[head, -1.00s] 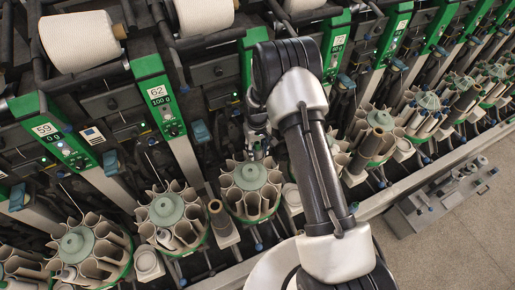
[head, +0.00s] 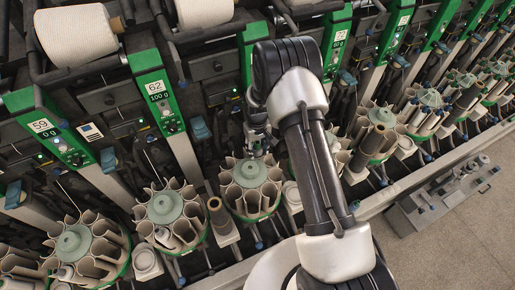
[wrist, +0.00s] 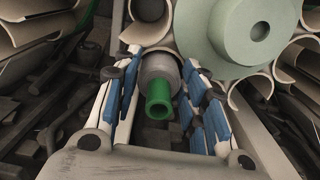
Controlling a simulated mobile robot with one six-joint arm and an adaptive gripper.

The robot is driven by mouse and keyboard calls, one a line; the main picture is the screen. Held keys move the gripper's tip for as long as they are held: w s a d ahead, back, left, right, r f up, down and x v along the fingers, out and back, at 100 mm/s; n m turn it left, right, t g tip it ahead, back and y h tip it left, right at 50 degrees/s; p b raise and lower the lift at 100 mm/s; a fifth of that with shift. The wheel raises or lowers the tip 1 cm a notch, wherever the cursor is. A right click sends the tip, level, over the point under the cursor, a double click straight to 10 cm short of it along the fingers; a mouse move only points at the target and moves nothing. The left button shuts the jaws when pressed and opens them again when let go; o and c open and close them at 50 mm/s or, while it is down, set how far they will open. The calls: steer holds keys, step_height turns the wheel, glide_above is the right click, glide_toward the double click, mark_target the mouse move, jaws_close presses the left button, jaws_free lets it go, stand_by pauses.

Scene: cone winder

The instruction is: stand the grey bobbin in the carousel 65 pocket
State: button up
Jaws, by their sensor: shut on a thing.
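My gripper (wrist: 160,105) is shut on the grey bobbin (wrist: 158,67), whose green tube end (wrist: 160,97) points towards the wrist camera between the blue finger pads. In the head view my gripper (head: 258,148) is over the back edge of a round carousel (head: 248,173) with a green hub and beige pockets. The carousel's hub also shows in the wrist view (wrist: 220,32), just beyond the bobbin and to its right. The bobbin's far end is hidden, so I cannot tell whether it is inside a pocket. No label 65 is readable.
Similar carousels stand left (head: 164,208) and right (head: 378,138) in a row. A brown tube (head: 215,212) stands close left of the carousel under my gripper. Green panels marked 59 (head: 45,128) and 62 (head: 157,95) rise behind. Open floor (head: 450,240) lies at lower right.

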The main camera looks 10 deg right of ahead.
steer(key=o, duration=1)
steer(key=shift+r, duration=0.15)
step_height(320, 180, up, 12)
steer(key=shift+f, duration=0.1)
stand_by(0.6)
